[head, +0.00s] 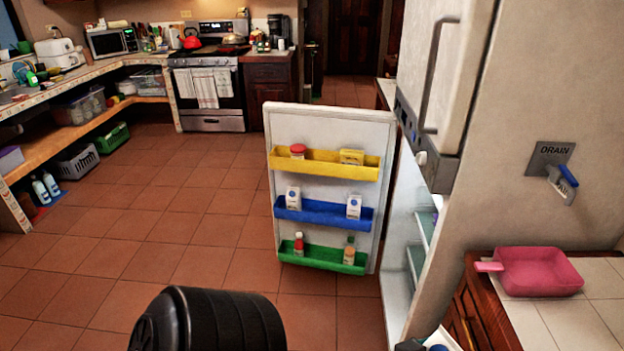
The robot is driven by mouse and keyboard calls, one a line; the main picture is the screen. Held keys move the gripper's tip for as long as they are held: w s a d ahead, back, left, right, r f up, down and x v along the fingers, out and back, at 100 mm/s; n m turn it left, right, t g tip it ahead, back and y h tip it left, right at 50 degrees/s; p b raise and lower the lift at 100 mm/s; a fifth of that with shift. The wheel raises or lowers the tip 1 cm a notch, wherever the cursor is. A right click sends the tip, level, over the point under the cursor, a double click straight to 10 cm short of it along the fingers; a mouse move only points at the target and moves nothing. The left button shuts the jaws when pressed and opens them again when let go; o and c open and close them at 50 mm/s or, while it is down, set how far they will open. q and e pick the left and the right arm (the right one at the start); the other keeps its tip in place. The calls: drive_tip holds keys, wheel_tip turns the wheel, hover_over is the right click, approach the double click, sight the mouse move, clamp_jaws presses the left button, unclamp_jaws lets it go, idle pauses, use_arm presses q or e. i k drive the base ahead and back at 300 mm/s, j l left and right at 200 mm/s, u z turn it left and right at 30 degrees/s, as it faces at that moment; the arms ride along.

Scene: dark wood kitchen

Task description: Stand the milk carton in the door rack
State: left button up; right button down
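The fridge door (329,122) stands wide open with its racks facing me. Its upper rack is yellow (320,165), its middle rack blue (322,212) and its lower rack green (322,257). Two white cartons with blue marks stand in the blue rack, one at the left (293,198) and one at the right (354,207). A white-and-blue thing (438,340) shows at the bottom edge beside a small dark part that may be my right gripper; most of both is cut off. I cannot tell if this thing is a carton or is held. My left gripper is not in view.
The yellow rack holds a red-lidded jar (298,150) and a yellow box (352,156). Two bottles stand in the green rack. All three racks have free room in the middle. A pink pan (538,271) lies on the right counter.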

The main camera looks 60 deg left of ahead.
sight(325, 220)
drive_tip(key=j+u, duration=0.25)
drive_tip(key=j, duration=0.2)
drive_tip(key=j+u, duration=0.2)
drive_tip(key=j, duration=0.2)
drive_tip(key=i+j+u, duration=0.25)
drive_tip(key=j, duration=0.2)
drive_tip(key=j+u, duration=0.25)
drive_tip(key=j, duration=0.15)
drive_tip(key=i+j+u, duration=0.2)
drive_tip(key=j, duration=0.2)
drive_tip(key=i+j, duration=0.15)
drive_tip(key=j, duration=0.25)
drive_tip(key=i+j, duration=0.15)
drive_tip(key=j, duration=0.25)
drive_tip(key=i+j+u, duration=0.1)
drive_tip(key=j, duration=0.35)
drive_tip(key=i+j, duration=0.25)
drive_tip(key=i+j+u, duration=0.1)
drive_tip(key=j, duration=0.4)
drive_tip(key=i, duration=0.1)
